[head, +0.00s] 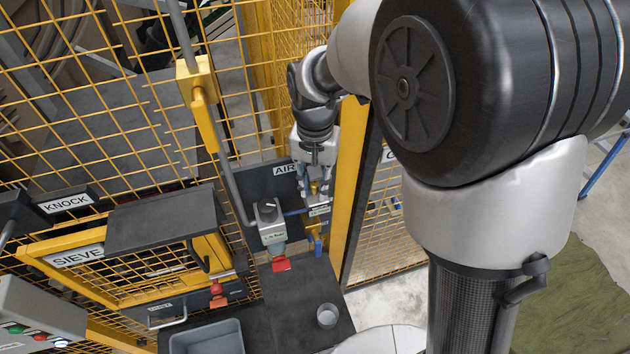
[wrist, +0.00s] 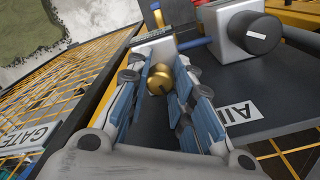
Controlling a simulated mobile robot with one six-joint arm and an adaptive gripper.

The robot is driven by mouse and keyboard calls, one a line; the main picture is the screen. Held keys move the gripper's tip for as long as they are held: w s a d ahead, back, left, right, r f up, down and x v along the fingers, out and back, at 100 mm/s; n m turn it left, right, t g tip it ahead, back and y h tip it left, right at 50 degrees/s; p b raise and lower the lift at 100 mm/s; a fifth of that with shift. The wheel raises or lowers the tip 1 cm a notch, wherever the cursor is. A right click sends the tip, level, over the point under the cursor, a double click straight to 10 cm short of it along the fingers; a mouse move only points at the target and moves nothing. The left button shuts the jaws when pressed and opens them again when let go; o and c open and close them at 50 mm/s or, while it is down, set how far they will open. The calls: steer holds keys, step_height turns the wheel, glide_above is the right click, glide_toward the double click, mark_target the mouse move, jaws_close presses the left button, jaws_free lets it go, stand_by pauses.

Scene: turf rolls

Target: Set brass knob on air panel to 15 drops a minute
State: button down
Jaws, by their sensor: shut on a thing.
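The brass knob (wrist: 160,79) is a round gold-coloured part on the dark air panel (wrist: 265,115). In the wrist view it sits between the fingertips of my gripper (wrist: 158,76), which is shut on it. In the head view my gripper (head: 316,185) is in front of the panel, right of the AIR label (head: 284,170), and partly covers the knob. The drop scale and its setting cannot be read.
A grey box with a black dial (head: 268,211) is left of the gripper, with a red part below it. A yellow post (head: 352,190) stands close on the right. A grey bin (head: 208,340) and small cup (head: 327,315) are on the dark bench below.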

mark_target(315, 183)
steer(key=c, duration=1.4)
jaws_free()
steer(key=shift+o, duration=0.2)
steer(key=n, duration=0.9)
steer(key=shift+r, duration=0.1)
step_height(315, 183, up, 17)
steer(key=p, duration=0.1)
steer(key=shift+r, duration=0.1)
